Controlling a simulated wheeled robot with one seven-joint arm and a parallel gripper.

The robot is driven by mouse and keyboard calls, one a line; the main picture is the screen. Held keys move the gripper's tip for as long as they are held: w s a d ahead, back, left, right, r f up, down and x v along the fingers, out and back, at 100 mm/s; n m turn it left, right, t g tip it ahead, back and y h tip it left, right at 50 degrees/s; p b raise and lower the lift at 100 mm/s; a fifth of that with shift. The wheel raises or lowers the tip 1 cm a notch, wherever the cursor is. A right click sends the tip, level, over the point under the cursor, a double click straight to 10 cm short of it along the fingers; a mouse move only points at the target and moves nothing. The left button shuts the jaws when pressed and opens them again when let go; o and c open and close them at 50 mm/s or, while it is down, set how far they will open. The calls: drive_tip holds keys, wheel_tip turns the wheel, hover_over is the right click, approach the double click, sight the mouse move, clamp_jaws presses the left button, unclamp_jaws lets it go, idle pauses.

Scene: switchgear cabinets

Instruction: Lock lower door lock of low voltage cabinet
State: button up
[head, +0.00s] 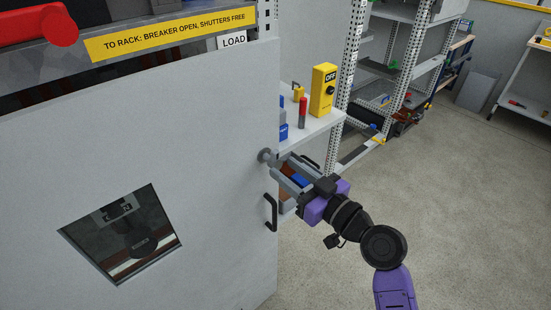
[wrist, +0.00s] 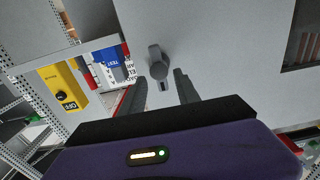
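The light grey cabinet door (head: 180,130) fills the left of the head view. Its lock (head: 265,156) is a small grey round knob near the door's right edge, above a black door handle (head: 271,212). In the wrist view the lock (wrist: 157,62) shows as a grey knob standing out from the door panel. My gripper (head: 277,168) is close to the lock, reaching in from the right. In the wrist view my gripper (wrist: 157,82) is open, with a finger on each side below the knob and nothing between them. I cannot tell whether either finger touches it.
The door has a window (head: 122,235). A red handle (head: 40,25) and a yellow label (head: 170,32) are above it. Behind the door edge, a shelf (head: 318,124) holds a yellow OFF box (head: 323,90) and small items. Open floor (head: 450,200) lies to the right.

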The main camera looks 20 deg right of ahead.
sight(277, 163)
drive_tip(key=shift+p+x, duration=0.45)
drive_tip(key=shift+x, duration=1.9)
clamp_jaws()
